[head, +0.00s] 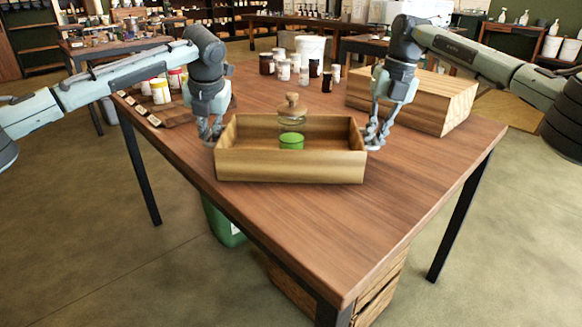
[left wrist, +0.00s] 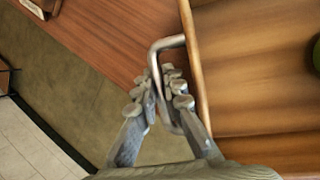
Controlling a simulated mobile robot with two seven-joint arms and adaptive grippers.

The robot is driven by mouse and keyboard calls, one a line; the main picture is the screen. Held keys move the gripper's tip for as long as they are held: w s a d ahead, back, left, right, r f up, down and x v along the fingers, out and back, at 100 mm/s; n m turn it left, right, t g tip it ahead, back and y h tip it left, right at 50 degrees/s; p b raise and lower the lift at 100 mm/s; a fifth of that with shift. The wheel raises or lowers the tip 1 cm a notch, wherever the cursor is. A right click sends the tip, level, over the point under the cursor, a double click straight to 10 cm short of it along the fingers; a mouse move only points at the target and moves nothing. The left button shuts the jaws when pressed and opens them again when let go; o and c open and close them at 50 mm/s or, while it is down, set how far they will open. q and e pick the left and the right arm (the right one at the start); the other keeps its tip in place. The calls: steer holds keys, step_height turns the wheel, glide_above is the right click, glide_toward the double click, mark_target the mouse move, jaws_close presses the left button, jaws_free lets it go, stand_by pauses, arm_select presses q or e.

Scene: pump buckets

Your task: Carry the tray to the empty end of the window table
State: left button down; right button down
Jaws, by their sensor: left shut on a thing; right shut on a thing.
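The wooden tray (head: 290,166) is at the near part of the brown table, roughly level; I cannot tell whether it touches the top. In it are a glass jar with a wooden stopper (head: 292,106) and a small green thing (head: 291,141). My left gripper (head: 210,138) is at the tray's left end, shut on its metal handle; the left wrist view shows the fingers (left wrist: 168,95) around the handle (left wrist: 166,44) beside the tray wall (left wrist: 196,75). My right gripper (head: 373,143) is shut at the right end, its handle mostly hidden by the fingers.
The table (head: 250,205) also bears a wooden box (head: 420,100) at right, several jars (head: 283,70), a white bucket (head: 310,47) at the back, and paint jars (head: 160,90) at left. A green bin (head: 224,222) and a crate (head: 375,295) stand below. Floor is open on both sides.

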arm_select(q)
steer(key=c, duration=1.9)
jaws_free()
steer(key=shift+a, duration=0.1)
arm_select(e)
steer(key=c, duration=1.9)
jaws_free()
steer(key=shift+d, duration=0.1)
steer(key=shift+c, duration=0.2)
arm_select(q)
steer(key=shift+o, duration=1.3)
arm_select(e)
steer(key=o, duration=0.3)
arm_select(q)
steer(key=shift+o, duration=0.4)
